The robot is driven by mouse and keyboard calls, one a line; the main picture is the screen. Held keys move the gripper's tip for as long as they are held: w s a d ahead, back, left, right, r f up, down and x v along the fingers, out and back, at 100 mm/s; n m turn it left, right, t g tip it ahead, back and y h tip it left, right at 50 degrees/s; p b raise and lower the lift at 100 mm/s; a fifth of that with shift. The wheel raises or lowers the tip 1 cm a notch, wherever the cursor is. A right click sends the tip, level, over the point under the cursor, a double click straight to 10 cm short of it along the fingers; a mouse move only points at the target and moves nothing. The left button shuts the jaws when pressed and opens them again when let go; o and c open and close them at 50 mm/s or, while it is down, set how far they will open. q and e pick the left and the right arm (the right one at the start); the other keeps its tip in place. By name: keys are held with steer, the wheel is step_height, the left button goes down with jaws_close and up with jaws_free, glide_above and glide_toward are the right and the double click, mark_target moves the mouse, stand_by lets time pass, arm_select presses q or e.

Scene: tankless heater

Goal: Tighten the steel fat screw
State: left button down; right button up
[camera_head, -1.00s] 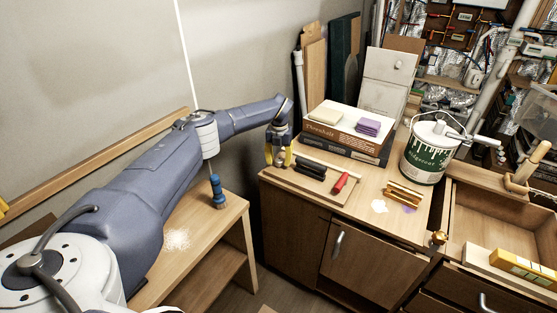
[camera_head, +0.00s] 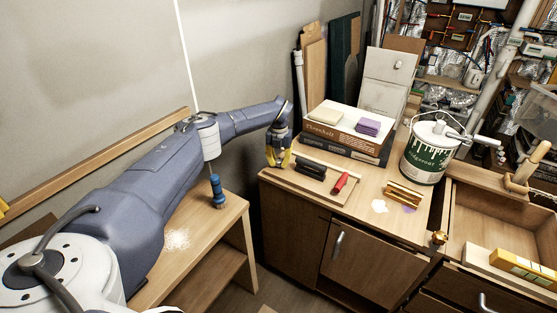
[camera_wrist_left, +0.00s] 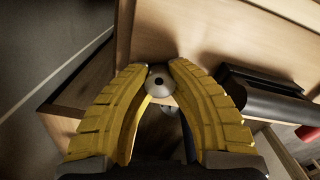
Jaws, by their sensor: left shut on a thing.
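The steel fat screw (camera_wrist_left: 159,81) shows in the left wrist view as a round grey metal head with a dark hole in its middle. It sits at the edge of a wooden board, between the tips of my left gripper's yellow ridged fingers (camera_wrist_left: 160,72). The fingers are shut on the screw head from both sides. In the head view my left gripper (camera_head: 278,163) points down at the left edge of the workbench, and the screw is hidden there. How deep the screw sits cannot be told. My right gripper is not in view.
Beside the gripper lie a black bar-shaped object (camera_head: 311,168) and a red-handled tool (camera_head: 341,183). Stacked books (camera_head: 349,131) stand behind. A paint can (camera_head: 426,152) and a brass-and-wood block (camera_head: 403,195) are farther right. A blue-handled brush (camera_head: 217,192) stands on the lower left shelf.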

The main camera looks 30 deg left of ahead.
arm_select(q)
steer(key=m, duration=0.6)
steer(key=shift+m, duration=1)
steer(key=m, duration=0.8)
steer(key=shift+f, duration=0.1)
